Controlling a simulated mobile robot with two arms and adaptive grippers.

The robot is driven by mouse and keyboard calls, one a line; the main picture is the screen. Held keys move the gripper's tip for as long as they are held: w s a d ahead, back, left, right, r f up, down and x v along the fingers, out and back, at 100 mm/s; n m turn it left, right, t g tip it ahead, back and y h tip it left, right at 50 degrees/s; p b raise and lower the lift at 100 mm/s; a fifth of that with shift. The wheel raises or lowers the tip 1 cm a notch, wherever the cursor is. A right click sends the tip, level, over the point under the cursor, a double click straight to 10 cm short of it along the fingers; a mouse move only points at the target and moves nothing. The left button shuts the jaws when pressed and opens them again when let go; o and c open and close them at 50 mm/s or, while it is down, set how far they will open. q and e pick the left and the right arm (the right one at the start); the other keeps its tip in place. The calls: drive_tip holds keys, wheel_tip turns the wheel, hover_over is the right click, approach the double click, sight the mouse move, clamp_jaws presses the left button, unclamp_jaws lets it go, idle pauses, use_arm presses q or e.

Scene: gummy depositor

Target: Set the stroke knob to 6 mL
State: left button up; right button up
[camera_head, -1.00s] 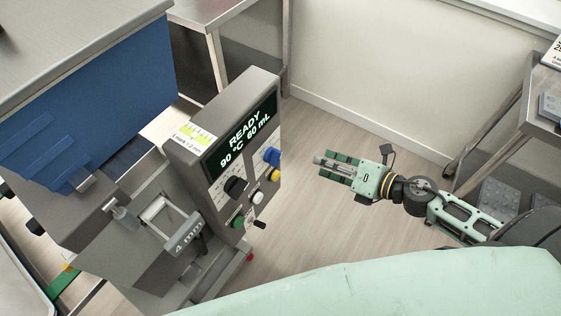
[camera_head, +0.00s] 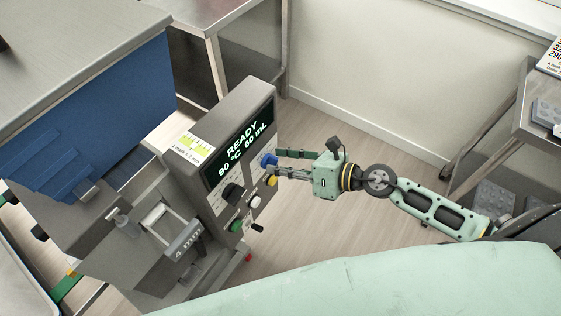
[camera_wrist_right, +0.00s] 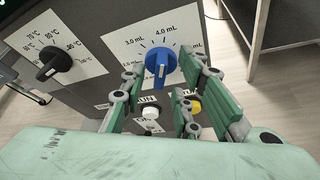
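The blue stroke knob (camera_head: 267,160) sits on the front panel of the grey depositor. In the right wrist view the blue knob (camera_wrist_right: 160,68) stands on a white dial plate, with marks reading 3.0 mL and 4.0 mL above it. Its handle stands roughly upright; other marks are hidden by my fingers. My right gripper (camera_head: 277,162) is open with its fingertips at the knob. In the wrist view its fingers (camera_wrist_right: 163,85) lie left and right of the knob with gaps; contact is not clear. The display (camera_head: 240,140) reads READY, 90 °C and what looks like 60 mL. My left gripper is out of view.
A black temperature knob (camera_wrist_right: 62,62) is left of the blue one. A white button (camera_wrist_right: 151,113) and a yellow button (camera_wrist_right: 193,104) lie below. A steel table (camera_head: 225,25) stands behind the machine.

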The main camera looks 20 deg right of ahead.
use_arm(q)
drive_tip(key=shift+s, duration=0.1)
use_arm(e)
drive_tip(key=shift+w+a+f, duration=0.15)
drive_tip(key=shift+w+a, duration=0.05)
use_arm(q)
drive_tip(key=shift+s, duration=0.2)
use_arm(e)
clamp_jaws()
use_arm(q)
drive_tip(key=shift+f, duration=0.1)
